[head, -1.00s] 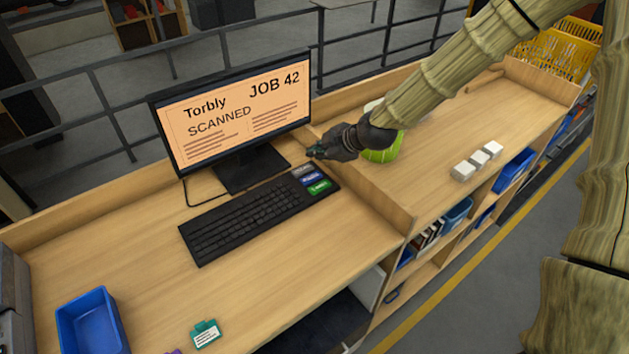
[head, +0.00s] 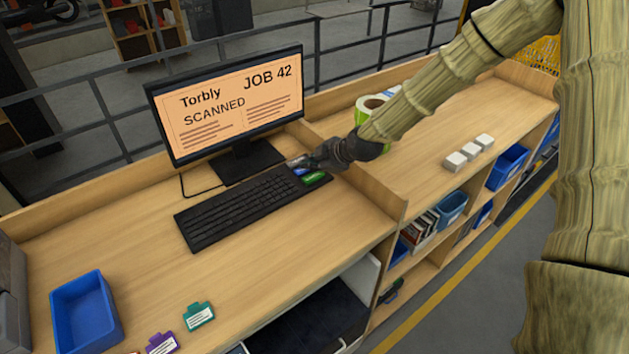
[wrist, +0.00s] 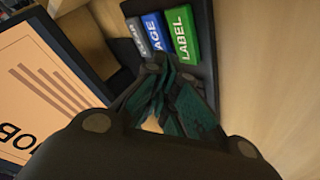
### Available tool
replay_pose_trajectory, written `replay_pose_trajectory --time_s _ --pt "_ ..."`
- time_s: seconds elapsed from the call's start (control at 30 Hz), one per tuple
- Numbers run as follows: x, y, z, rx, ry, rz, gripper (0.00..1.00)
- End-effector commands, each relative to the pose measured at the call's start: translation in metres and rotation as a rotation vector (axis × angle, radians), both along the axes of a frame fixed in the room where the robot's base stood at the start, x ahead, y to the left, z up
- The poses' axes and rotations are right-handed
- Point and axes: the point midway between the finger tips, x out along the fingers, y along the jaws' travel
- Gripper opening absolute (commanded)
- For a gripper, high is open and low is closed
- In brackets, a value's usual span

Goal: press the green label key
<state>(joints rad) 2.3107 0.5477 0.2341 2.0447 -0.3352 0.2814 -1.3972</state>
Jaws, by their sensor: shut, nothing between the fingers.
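The green LABEL key (head: 315,178) is at the right end of the black keyboard (head: 245,212), at the near side of a row of coloured keys. It also shows in the wrist view (wrist: 183,35), with the blue key (wrist: 155,36) and a grey key (wrist: 136,36) beside it. My gripper (head: 303,163) is shut and empty. In the head view its tips are over the grey and blue end of the row. In the wrist view the fingertips (wrist: 160,66) are just below the blue and green keys. I cannot tell whether they touch.
A wooden divider (head: 375,192) stands right of the keyboard. A green-edged roll (head: 366,108) and white blocks (head: 468,152) are beyond it. A blue tray (head: 86,310), a teal tag (head: 198,316) and a purple tag (head: 161,344) lie at the front left. The desk before the keyboard is clear.

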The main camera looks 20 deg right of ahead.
Motion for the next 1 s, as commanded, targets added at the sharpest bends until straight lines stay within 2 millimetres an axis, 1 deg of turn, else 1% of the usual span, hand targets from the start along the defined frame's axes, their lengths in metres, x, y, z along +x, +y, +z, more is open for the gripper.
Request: replay_pose_trajectory --time_s 0.03,0.2,1.0 --pt "0.0037 0.0004 -0.0070 -0.001 0.002 0.001 0.00" --pt "0.0100 0.0010 -0.0138 -0.001 0.006 0.001 0.00" --pt "0.0101 -0.0003 -0.0137 0.000 0.007 -0.001 0.00"
